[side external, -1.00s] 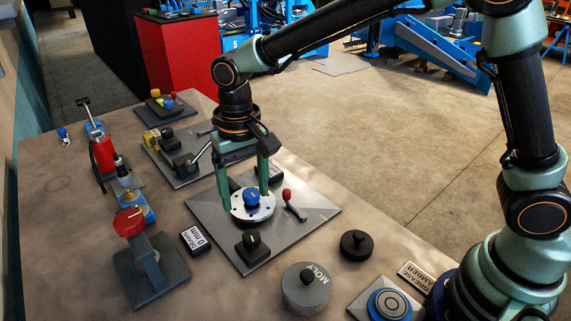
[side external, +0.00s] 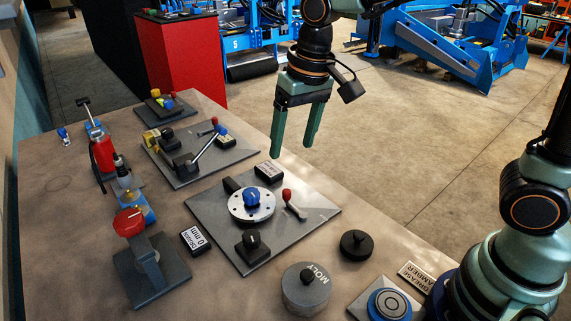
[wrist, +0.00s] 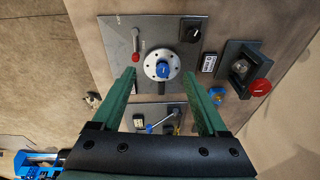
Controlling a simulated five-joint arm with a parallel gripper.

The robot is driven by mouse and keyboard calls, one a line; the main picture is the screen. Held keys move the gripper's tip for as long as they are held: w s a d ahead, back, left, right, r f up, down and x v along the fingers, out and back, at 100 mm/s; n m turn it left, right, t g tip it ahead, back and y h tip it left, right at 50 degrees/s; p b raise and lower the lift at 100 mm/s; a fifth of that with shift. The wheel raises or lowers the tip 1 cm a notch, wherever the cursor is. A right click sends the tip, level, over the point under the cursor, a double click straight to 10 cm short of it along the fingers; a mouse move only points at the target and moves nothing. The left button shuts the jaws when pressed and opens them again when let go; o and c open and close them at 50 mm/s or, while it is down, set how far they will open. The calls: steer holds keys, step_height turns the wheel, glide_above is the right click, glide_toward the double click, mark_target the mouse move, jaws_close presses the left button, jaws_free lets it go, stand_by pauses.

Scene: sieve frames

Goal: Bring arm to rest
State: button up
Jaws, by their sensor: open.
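My gripper (side external: 294,140) is open and empty in the side external view, its two green fingers pointing down. It hangs above and behind the grey plate (side external: 310,228) that bears a white disc (side external: 238,207) with a blue knob (side external: 251,198). It touches nothing. In the wrist view my gripper (wrist: 160,85) shows its two fingers spread wide, with the blue knob (wrist: 163,69) beyond and between them.
The table (side external: 70,230) bears a red-topped valve stand (side external: 129,222), a red cylinder (side external: 103,154), a second plate with levers (side external: 235,155), a MOLY canister (side external: 305,290) and a black lidded piece (side external: 356,245). The air around my gripper is clear; open floor lies behind.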

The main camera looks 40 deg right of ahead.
steer(key=s+d+r+t, duration=0.2)
steer(key=s+d+t, duration=0.1)
steer(key=s+d, duration=0.5)
steer(key=d, duration=0.3)
steer(key=shift+s+d+n+t+h, duration=0.15)
steer(key=shift+d+n+t+h, duration=0.15)
steer(key=shift+d+n, duration=0.1)
